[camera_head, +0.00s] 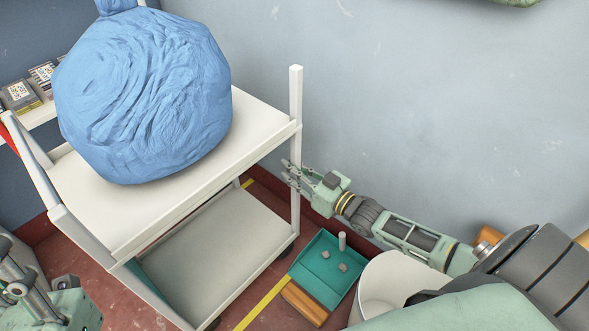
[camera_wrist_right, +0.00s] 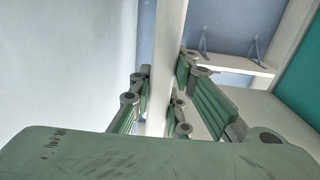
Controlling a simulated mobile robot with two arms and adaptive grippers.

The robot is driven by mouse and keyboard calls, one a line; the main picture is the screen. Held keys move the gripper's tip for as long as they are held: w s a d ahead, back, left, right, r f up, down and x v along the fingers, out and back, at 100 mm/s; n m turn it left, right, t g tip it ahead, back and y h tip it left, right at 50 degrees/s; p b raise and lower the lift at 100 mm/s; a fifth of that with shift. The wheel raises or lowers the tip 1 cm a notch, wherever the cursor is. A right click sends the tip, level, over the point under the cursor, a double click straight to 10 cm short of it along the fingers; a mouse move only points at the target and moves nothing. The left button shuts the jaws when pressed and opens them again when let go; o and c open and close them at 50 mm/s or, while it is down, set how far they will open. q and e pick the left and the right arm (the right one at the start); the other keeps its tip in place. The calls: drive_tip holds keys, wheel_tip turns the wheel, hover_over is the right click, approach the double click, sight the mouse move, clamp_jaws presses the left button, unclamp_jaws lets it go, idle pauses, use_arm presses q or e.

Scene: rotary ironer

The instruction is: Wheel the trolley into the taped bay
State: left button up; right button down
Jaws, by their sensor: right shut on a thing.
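The white trolley (camera_head: 100,201) stands at left centre in the head view, with two shelves and corner posts. A large blue cloth bundle (camera_head: 145,95) sits on its top shelf. My right gripper (camera_head: 291,172) is shut on the trolley's right corner post (camera_head: 296,100), below the top shelf. In the right wrist view the post (camera_wrist_right: 165,60) runs between the green fingers. My left gripper (camera_head: 40,295) shows partly at the lower left, apart from the trolley; its jaw state is unclear. Yellow floor tape (camera_head: 262,305) shows right of the trolley, with another bit behind the post.
A wall shelf (camera_head: 38,115) holds boxes at left. The blue-grey wall is close behind.

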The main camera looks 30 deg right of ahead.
drive_tip(key=c, duration=1.6)
unclamp_jaws()
drive_tip(key=shift+v, duration=6)
drive_tip(key=shift+a, duration=0.15)
